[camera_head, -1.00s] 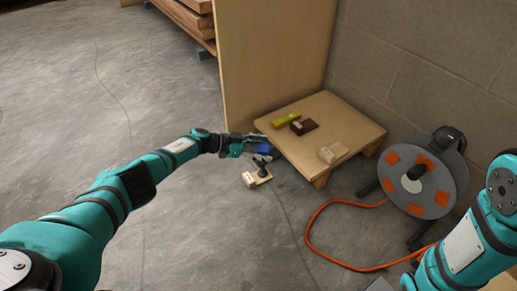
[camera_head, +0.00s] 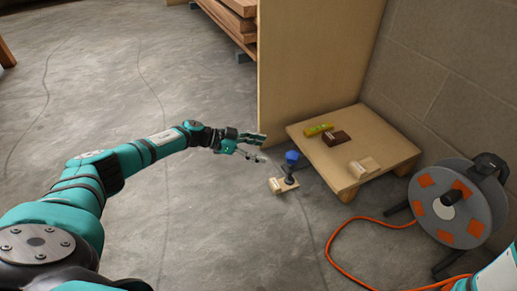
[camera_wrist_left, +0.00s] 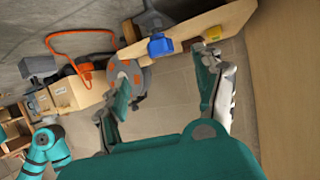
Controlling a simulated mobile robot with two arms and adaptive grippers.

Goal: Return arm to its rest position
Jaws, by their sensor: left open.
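My left gripper (camera_head: 262,148) is open and empty in the head view, held above the floor to the left of the low wooden platform. It also shows in the left wrist view (camera_wrist_left: 165,85), fingers spread wide with nothing between them. The blue part also shows in the left wrist view (camera_wrist_left: 160,45). My right gripper is out of view; only a piece of that arm shows at the lower right.
The platform (camera_head: 395,150) carries a yellow level (camera_head: 318,129), a dark brown block (camera_head: 336,138) and a pale wooden block (camera_head: 364,167). A tall wood panel (camera_head: 310,70) stands behind. A cable reel (camera_head: 450,205) with orange cable is at right. The floor at left is clear.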

